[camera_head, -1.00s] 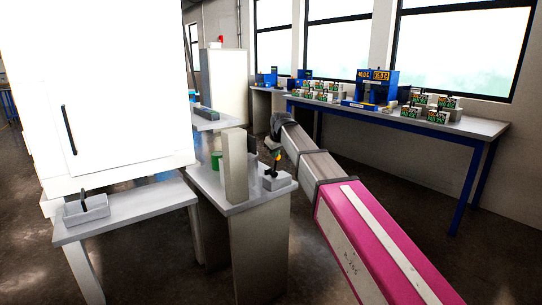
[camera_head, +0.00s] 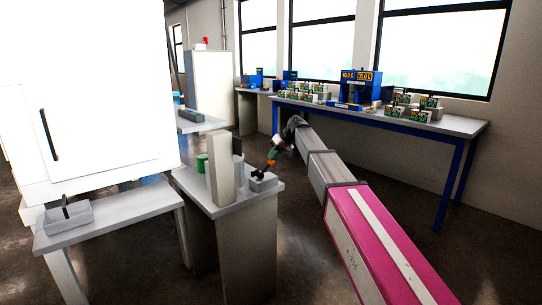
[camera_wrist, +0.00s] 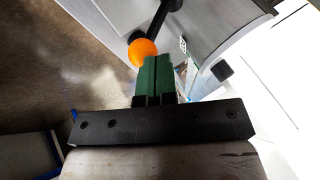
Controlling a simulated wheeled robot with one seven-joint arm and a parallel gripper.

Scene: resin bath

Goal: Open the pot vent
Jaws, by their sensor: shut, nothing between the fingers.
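An orange ball knob (camera_wrist: 142,51) on a black rod shows at the top of the wrist view. It looks like the vent's lever, but no label confirms this. My gripper (camera_wrist: 157,60) has its green fingers together and empty. The fingertips overlap the knob's lower right edge in the picture; I cannot tell whether they touch it. In the head view, my gripper (camera_head: 271,156) is small, above a grey box (camera_head: 263,182) on the near bench. The knob is too small there to separate clearly from the fingers.
An upright beige panel (camera_head: 220,170) and a green container (camera_head: 201,163) stand on the same bench (camera_head: 230,205), left of the box. A large white cabinet (camera_head: 95,90) is at left. A blue-legged table (camera_head: 455,125) with several displays runs along the windows. Open floor lies between.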

